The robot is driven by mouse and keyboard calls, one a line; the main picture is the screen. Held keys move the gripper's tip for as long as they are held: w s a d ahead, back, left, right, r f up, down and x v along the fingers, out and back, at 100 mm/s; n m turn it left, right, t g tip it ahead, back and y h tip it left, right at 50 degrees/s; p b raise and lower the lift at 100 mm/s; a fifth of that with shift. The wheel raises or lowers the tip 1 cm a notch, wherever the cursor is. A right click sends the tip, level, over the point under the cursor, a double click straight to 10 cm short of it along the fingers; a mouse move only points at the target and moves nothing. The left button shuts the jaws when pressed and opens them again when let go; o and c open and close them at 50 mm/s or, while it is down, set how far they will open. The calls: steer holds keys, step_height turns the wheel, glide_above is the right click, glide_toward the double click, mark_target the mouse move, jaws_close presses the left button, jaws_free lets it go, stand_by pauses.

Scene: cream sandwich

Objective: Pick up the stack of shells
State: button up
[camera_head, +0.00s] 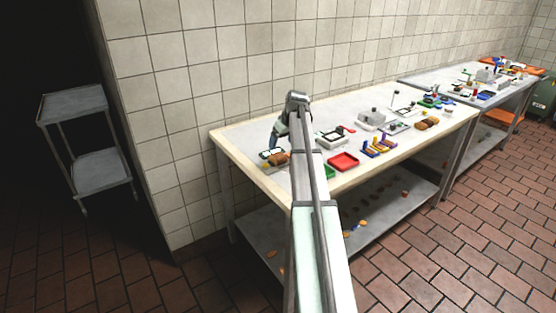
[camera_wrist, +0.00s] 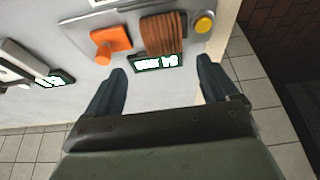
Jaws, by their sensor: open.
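A stack of brown, ridged shells (camera_wrist: 163,33) shows in the wrist view, on a grey plate (camera_wrist: 70,28) and behind a dark sign with white lettering (camera_wrist: 157,63). In the head view the brown stack (camera_head: 279,158) sits near the table's left end, next to my gripper. My gripper (camera_wrist: 162,68) is open and empty. Its two dark fingers are apart, and the sign and stack show between and beyond the fingertips. I cannot tell how far the fingers are above the stack.
An orange block with a knob (camera_wrist: 110,42) stands left of the stack in the wrist view, and a yellow button (camera_wrist: 203,24) is at its right. A red tray (camera_head: 343,161) and a grey machine (camera_head: 371,118) stand farther along the table (camera_head: 245,130). The tiled wall is behind.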

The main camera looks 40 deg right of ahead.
mark_target(277, 154)
steer(key=shift+s+a+x, duration=0.1)
steer(key=shift+a+x, duration=0.1)
steer(key=shift+x, duration=1.5)
steer(key=shift+s+a+x, duration=0.15)
steer(key=shift+x, duration=1.55)
steer(key=c, duration=1.2)
